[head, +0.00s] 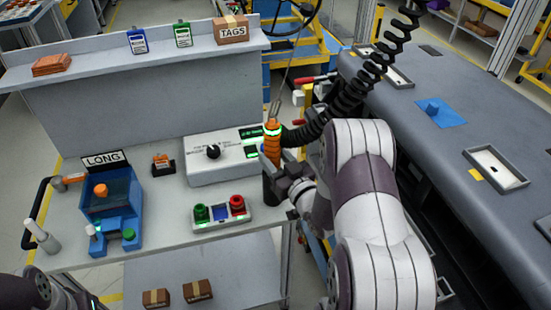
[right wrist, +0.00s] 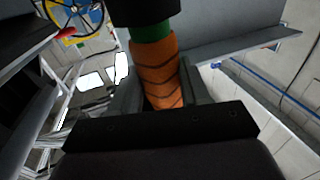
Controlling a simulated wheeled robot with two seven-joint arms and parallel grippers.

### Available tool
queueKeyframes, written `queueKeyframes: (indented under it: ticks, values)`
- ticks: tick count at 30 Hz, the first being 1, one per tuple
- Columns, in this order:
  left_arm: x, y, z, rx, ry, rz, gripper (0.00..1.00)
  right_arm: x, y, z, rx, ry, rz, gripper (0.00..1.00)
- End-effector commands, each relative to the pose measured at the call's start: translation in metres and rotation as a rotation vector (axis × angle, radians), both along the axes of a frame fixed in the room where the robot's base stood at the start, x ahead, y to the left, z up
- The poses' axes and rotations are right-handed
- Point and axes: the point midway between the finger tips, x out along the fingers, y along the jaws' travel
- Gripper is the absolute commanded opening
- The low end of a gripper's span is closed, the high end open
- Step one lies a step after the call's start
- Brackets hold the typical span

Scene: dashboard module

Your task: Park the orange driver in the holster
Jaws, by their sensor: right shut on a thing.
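The orange driver (head: 272,143) stands roughly upright at the right edge of the workbench, with a green band near its top and a cable rising from it. My right gripper (head: 271,164) is shut on its orange grip. In the right wrist view the ribbed orange grip (right wrist: 160,72) sits between the fingers (right wrist: 157,95), with the green band and black body above. A dark upright tube (head: 269,190), which looks like the holster, is directly below the driver. I cannot tell whether the driver's lower end is inside it. Only part of my left arm shows at the bottom left; its gripper is out of view.
A white control box (head: 215,170) and a button panel (head: 222,214) stand just left of the driver. A blue fixture (head: 112,205) marked LONG is further left. A black coiled hose (head: 345,95) hangs close to my right arm.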

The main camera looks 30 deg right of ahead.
Motion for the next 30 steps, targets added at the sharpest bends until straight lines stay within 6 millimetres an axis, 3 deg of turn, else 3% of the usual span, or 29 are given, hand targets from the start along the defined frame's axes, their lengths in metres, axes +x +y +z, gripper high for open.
queueKeyframes:
  ticks: [22,23,24,25,30]
  values:
    - [0.0,0.0,-0.004,0.0,0.0,0.0,0.0,-0.0002,0.0001,-0.0037,0.0,0.0,0.0,0.0]
    - [0.0,0.0,-0.0032,0.0,0.0,0.0,0.0,-0.0002,0.0,-0.0027,0.0,0.0,0.0,0.55]
    - [0.0,0.0,-0.003,0.0,0.0,0.0,0.0,-0.0002,0.0,-0.0026,0.0,0.0,0.0,0.68]
    - [0.0,0.0,-0.003,0.0,0.0,0.0,0.0,-0.0002,0.0,-0.0025,0.0,0.0,0.0,0.75]
    - [0.0,0.0,-0.003,0.0,0.0,0.0,0.0,-0.0002,0.0,-0.0025,0.0,-0.001,0.0,0.75]
